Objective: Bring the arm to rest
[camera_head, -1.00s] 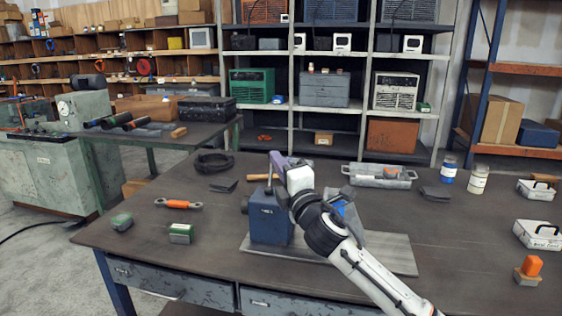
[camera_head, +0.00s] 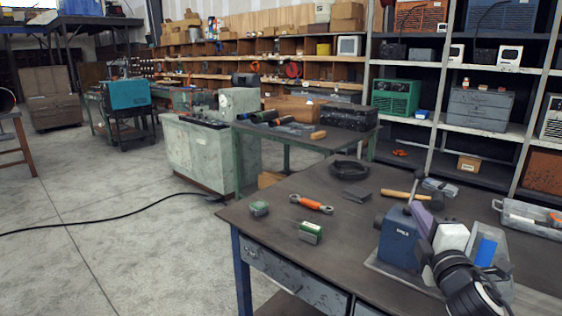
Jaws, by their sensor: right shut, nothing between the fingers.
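My right arm comes in at the lower right corner, over the workbench (camera_head: 340,230). Its white and black links (camera_head: 455,265) cover part of the blue block-shaped fixture (camera_head: 398,240) on a grey plate. My right gripper (camera_head: 423,222) is beside the top of that fixture, shut with nothing in it; its fingertips are small and partly lost against the fixture. I cannot tell whether it touches the fixture. My left arm and gripper are not in view. No flanged pipe can be made out with certainty.
On the bench lie an orange turnbuckle-like tool (camera_head: 312,204), two small green blocks (camera_head: 310,232), a black coil (camera_head: 349,168), a hammer (camera_head: 405,195) and a grey tray (camera_head: 530,217). A second table (camera_head: 300,140) stands behind. Open floor (camera_head: 120,235) lies left, crossed by a black cable (camera_head: 120,217).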

